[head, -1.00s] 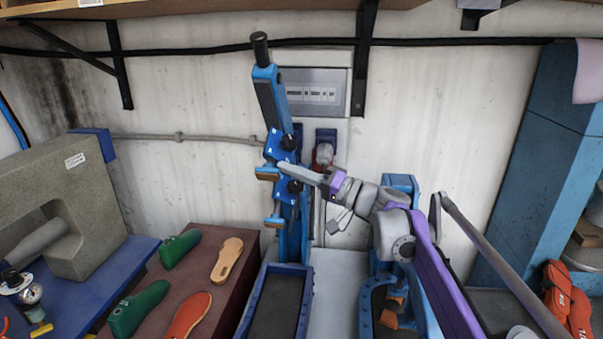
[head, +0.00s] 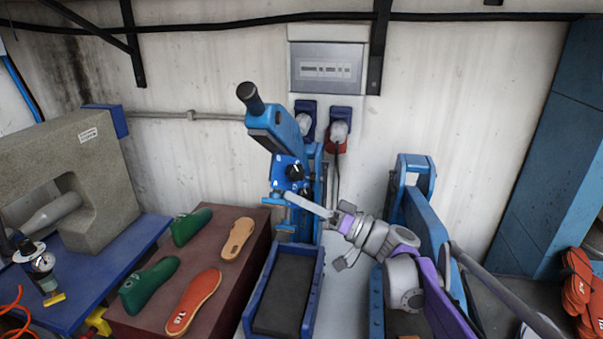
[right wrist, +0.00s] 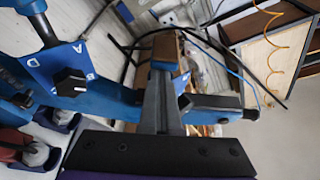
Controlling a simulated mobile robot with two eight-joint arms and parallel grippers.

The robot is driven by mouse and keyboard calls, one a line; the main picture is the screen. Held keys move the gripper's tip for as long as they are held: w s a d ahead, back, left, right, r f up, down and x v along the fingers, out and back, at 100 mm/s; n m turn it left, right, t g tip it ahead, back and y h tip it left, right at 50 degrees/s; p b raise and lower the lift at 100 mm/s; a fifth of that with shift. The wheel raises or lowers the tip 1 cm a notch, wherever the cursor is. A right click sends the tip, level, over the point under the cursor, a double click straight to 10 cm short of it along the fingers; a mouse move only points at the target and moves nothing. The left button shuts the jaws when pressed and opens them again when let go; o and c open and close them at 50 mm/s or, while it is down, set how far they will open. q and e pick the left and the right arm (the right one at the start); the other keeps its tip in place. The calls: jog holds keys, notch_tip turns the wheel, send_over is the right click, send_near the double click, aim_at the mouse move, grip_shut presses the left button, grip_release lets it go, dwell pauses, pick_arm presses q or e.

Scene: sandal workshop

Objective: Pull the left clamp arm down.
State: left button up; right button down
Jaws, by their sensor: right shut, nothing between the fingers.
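The left clamp arm (head: 272,127) is a blue lever with a black grip, leaning forward and to the left above the left press. Its control plate with a black knob (head: 294,172) is below it. My right gripper (head: 290,197) is shut and empty, its thin grey fingers pointing left just below the plate. Whether they touch the clamp is unclear. In the right wrist view the shut fingers (right wrist: 162,90) cross in front of a blue clamp part (right wrist: 215,108), with the lettered plate (right wrist: 70,72) at the left. My left gripper is out of view.
The left press tray (head: 250,307) is below the clamp. The right press (head: 418,180) is partly behind my right arm. A maroon block (head: 225,288) with soles and green lasts is at left, beside a stone-coloured machine (head: 70,160). Plugs in sockets (head: 340,131) are on the wall behind.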

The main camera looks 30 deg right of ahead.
notch_tip(320, 180, down, 22)
jog(key=s+n+g+y+b, duration=0.1)
jog(key=n+g+y+b, duration=0.1)
jog(key=n+b, duration=0.6)
jog(key=shift+a+f+y+b, duration=0.15)
jog(key=shift+a+y+b, duration=0.3)
jog(key=shift+b, duration=0.5)
